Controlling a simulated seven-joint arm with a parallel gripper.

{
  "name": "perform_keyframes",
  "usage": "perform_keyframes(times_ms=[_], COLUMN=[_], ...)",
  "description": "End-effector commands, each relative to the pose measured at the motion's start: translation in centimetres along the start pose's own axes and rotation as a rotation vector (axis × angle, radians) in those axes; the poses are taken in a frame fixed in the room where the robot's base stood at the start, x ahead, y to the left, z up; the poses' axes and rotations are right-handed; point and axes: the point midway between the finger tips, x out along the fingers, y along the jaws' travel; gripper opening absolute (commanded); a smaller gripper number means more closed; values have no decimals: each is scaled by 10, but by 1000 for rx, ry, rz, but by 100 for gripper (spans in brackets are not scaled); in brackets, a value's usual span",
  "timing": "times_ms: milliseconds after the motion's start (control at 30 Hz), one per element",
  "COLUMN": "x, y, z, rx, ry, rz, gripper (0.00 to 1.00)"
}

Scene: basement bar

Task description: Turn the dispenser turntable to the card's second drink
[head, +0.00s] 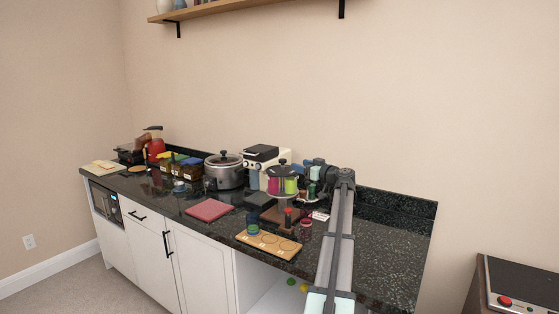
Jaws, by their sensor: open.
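The dispenser turntable (283,171) stands on the counter right of centre, with a dark knob on top and pink and green containers showing on its near side. A small white card (319,216) with reddish marks lies on the counter to its right; its print is too small to read. My arm rises from the bottom and bends left at the back. My gripper (312,184) is just right of the turntable, over small dark and green items. It is open; its fingertips are small, and I cannot tell whether they touch anything.
A wooden board with round recesses (280,245) lies at the front edge, a blue-green stack (253,225) at its left end. A brown tray (272,213), a red mat (209,210) and a slow cooker (224,171) are nearby. The counter's right end (390,245) is clear.

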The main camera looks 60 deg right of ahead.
Motion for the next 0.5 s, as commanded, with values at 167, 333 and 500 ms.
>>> perform_keyframes(times_ms=[167,333,500], x=[21,51,81], y=[1,1,1], z=[0,0,0], rx=[0,1,2], ry=[0,0,0], rz=[-3,-3,-3], gripper=[63,63,63])
